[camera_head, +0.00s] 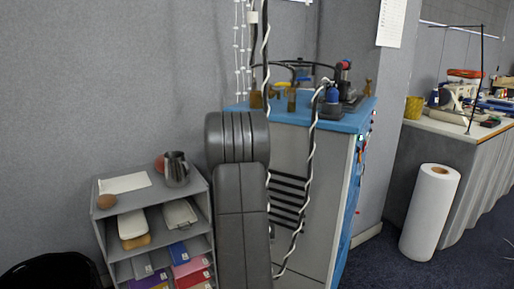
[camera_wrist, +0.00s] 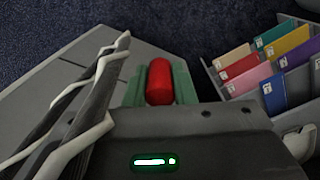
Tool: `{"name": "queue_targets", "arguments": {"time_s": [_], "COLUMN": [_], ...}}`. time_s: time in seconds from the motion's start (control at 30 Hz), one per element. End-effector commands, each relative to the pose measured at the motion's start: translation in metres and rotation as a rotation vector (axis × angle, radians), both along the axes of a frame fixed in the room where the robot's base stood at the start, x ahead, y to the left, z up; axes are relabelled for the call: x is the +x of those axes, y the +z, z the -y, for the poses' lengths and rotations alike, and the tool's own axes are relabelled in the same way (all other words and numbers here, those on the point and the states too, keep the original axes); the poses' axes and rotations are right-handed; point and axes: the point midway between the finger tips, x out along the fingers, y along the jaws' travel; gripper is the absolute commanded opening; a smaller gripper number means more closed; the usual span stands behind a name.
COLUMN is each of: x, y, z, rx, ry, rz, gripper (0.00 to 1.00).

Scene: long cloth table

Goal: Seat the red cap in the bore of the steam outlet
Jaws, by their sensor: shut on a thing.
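The red cap (camera_wrist: 158,82) shows in the wrist view as a rounded red cylinder. My gripper (camera_wrist: 160,68) has green fingers, which are shut on its two sides. The cap's far end sticks out a little past the fingers. The cap and gripper do not show in the head view, where my dark arm hides part of the scene. I cannot pick out the steam outlet or its bore for sure. Small brass fittings (camera_head: 291,100) stand on the blue-topped cabinet (camera_head: 350,122) in the head view.
Twisted black-and-white cables (camera_head: 312,150) hang down the cabinet front; they cross the left of the wrist view (camera_wrist: 75,105). A grey shelf unit (camera_head: 100,210) with a metal jug (camera_head: 176,168) stands at left. A white paper roll (camera_head: 430,212) stands on the floor at right.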

Motion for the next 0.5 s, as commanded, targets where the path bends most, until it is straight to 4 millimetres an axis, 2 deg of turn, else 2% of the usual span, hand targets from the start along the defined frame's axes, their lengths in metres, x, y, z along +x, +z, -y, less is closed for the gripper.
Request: {"name": "queue_targets", "arguments": {"time_s": [0.03, 0.07, 0.5], "x": [0.004, 0.003, -0.004], "y": [0.022, 0.030, 0.075], "z": [0.000, 0.000, 0.000], "rx": [0.001, 0.001, 0.000], "ry": [0.000, 0.000, 0.000], "rz": [0.010, 0.003, -0.003], "gripper": [0.02, 0.02, 0.02]}}
